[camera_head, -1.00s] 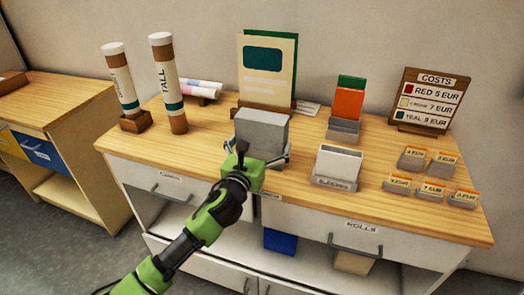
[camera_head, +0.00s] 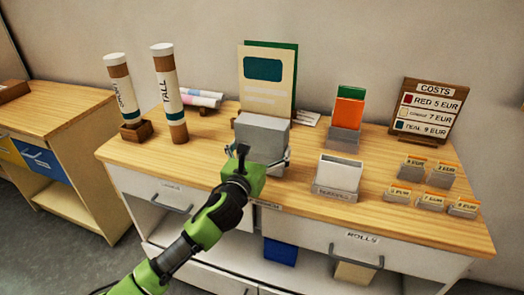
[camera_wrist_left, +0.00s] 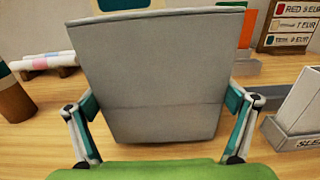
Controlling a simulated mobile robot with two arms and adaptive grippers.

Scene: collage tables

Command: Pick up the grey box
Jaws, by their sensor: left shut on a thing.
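The grey box (camera_head: 263,133) is near the middle of the wooden tabletop, in front of a stand with large cards. My left gripper (camera_head: 262,160) comes from the front with its fingers at the box's two sides. In the left wrist view the grey box (camera_wrist_left: 155,80) fills the middle, and the fingers of my left gripper (camera_wrist_left: 160,118) press on its left and right sides. The gripper is shut on the box. I cannot tell whether the box's underside touches the table. My right gripper is not in view.
Cards in a holder (camera_head: 265,80) stand right behind the box. Two tubes (camera_head: 169,95) stand at the left. A holder of white sleeves (camera_head: 339,175) is close on the right, with an orange-card holder (camera_head: 346,118), small price tags (camera_head: 431,200) and a costs sign (camera_head: 429,107) beyond.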

